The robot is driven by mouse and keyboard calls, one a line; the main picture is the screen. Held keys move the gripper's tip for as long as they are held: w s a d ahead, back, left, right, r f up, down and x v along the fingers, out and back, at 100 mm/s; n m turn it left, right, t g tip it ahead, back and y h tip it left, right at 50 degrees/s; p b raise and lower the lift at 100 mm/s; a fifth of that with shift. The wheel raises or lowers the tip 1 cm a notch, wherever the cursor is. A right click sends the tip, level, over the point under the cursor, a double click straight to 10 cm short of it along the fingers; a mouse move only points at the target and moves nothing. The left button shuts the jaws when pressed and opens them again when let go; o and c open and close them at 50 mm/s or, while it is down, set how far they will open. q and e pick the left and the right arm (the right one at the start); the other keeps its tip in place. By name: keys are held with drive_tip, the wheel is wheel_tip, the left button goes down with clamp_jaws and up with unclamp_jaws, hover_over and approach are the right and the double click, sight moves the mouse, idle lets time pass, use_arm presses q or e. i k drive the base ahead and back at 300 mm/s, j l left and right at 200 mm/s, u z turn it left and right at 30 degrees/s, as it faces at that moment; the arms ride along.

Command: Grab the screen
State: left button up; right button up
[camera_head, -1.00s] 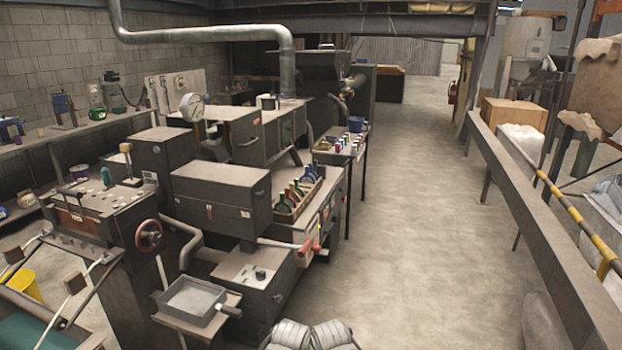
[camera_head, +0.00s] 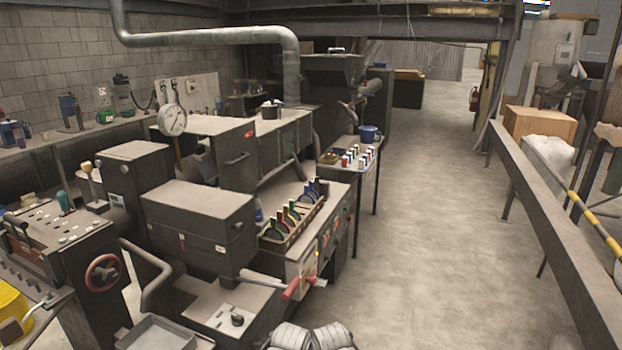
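I cannot clearly make out a screen or mesh tube in this view. A shallow grey metal tray (camera_head: 158,336) with raised rims is at the bottom left, cut by the lower edge; whether it has mesh is not visible. Two grey rounded parts at the bottom centre look like parts of my own body. Neither of my grippers is in view, and nothing is seen held.
Machines with a red handwheel (camera_head: 103,272) and a dial gauge (camera_head: 172,120) fill the left. A rack of coloured-handled tools (camera_head: 291,218) sits on a bench, with a small table (camera_head: 366,150) behind. A long beam (camera_head: 552,215) bounds the clear aisle floor (camera_head: 430,230).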

sight(314, 193)
drive_tip(key=i+l+u, duration=0.1)
drive_tip(key=i+l, duration=0.4)
drive_tip(key=i+l+u, duration=0.1)
drive_tip(key=i+l, duration=0.45)
drive_tip(key=i+l+u, duration=0.1)
drive_tip(key=i+l, duration=0.45)
drive_tip(key=i+l+u, duration=0.1)
drive_tip(key=i+l, duration=0.45)
drive_tip(key=i+l+u, duration=0.1)
drive_tip(key=i+l, duration=0.4)
drive_tip(key=l, duration=0.25)
drive_tip(key=i+j, duration=0.1)
drive_tip(key=j, duration=0.35)
